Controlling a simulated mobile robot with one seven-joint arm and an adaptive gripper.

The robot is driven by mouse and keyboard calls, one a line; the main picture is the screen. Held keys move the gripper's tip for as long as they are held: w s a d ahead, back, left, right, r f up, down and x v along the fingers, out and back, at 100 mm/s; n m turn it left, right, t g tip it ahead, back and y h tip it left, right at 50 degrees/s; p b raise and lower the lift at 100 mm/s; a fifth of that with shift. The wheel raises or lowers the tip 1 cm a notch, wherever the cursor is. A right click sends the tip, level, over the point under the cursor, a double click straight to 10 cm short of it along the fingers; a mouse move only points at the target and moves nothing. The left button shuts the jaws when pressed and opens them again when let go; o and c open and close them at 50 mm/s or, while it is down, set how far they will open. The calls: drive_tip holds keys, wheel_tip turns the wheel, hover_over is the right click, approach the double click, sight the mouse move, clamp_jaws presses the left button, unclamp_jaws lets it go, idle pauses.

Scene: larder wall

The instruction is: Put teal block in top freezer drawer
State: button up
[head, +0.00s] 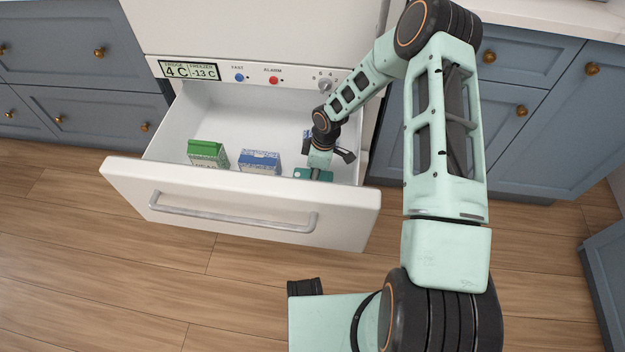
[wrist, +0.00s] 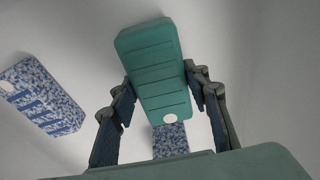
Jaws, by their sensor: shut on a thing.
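The teal block (head: 300,174) is in the open white freezer drawer (head: 240,203), near its front right corner. My gripper (head: 318,172) reaches down into the drawer and is shut on the block. In the wrist view the ribbed teal block (wrist: 155,65) with a white round spot lies between the two dark fingers of my gripper (wrist: 160,85). The drawer's front wall partly hides the block in the head view. I cannot tell whether the block touches the drawer floor.
A green carton (head: 207,153) and a blue patterned box (head: 260,162) stand left of my gripper in the drawer. Another blue patterned box (wrist: 170,140) shows beyond the block in the wrist view. The drawer's back left is clear. A control panel (head: 260,77) is above.

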drive_tip(key=shift+f, duration=0.65)
drive_tip(key=shift+f, duration=0.2)
drive_tip(key=o, duration=1.4)
drive_tip(key=shift+r, duration=0.2)
drive_tip(key=r+p, duration=0.1)
drive_tip(key=r, duration=0.3)
drive_tip(key=d+r+p, duration=0.1)
drive_tip(key=r, duration=0.3)
drive_tip(key=r+p, duration=0.1)
drive_tip(key=r, duration=0.3)
drive_tip(key=shift+s+d, duration=0.15)
drive_tip(key=shift+d, duration=0.25)
